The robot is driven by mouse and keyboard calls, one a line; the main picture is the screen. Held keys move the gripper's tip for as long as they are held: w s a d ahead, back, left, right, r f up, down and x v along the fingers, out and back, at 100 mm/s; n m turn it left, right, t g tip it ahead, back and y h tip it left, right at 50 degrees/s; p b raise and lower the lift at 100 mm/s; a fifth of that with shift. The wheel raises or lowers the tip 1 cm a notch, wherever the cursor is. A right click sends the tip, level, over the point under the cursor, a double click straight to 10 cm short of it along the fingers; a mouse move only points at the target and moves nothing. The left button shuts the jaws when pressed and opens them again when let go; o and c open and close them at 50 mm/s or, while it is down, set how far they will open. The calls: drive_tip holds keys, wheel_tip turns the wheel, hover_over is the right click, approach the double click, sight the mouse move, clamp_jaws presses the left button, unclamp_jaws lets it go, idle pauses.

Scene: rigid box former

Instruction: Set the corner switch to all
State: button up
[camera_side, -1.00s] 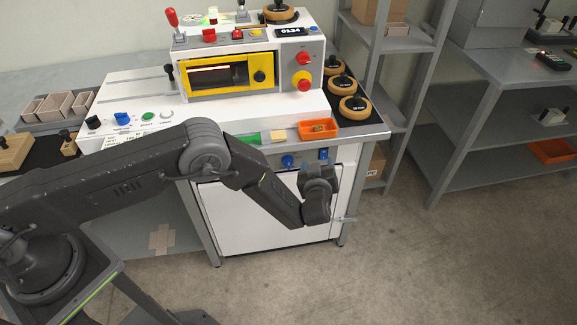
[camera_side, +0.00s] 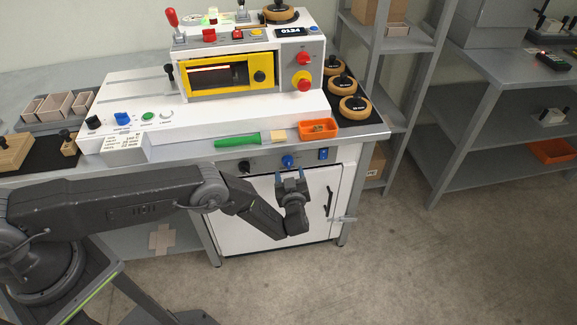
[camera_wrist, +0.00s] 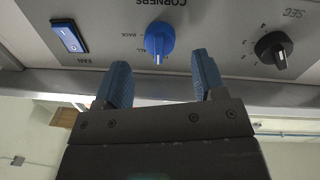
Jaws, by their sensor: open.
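The corner switch is a blue knob (camera_side: 288,161) on the front panel below the bench top. In the wrist view the knob (camera_wrist: 159,40) sits under the upside-down word CORNERS. My gripper (camera_side: 291,175) is open just in front of and below the knob. In the wrist view its blue fingertips (camera_wrist: 161,76) stand apart on either side of the knob's line, and nothing is between them. No contact with the knob shows.
A blue FAN rocker (camera_wrist: 70,37) and a black SEC knob (camera_wrist: 273,48) flank the corner knob. A green-handled brush (camera_side: 238,141) and an orange tray (camera_side: 318,130) lie on the bench above. A white cabinet door (camera_side: 255,215) is below.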

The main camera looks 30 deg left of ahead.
sight(288, 166)
drive_tip(key=shift+x, duration=2.05)
drive_tip(key=c, duration=0.9)
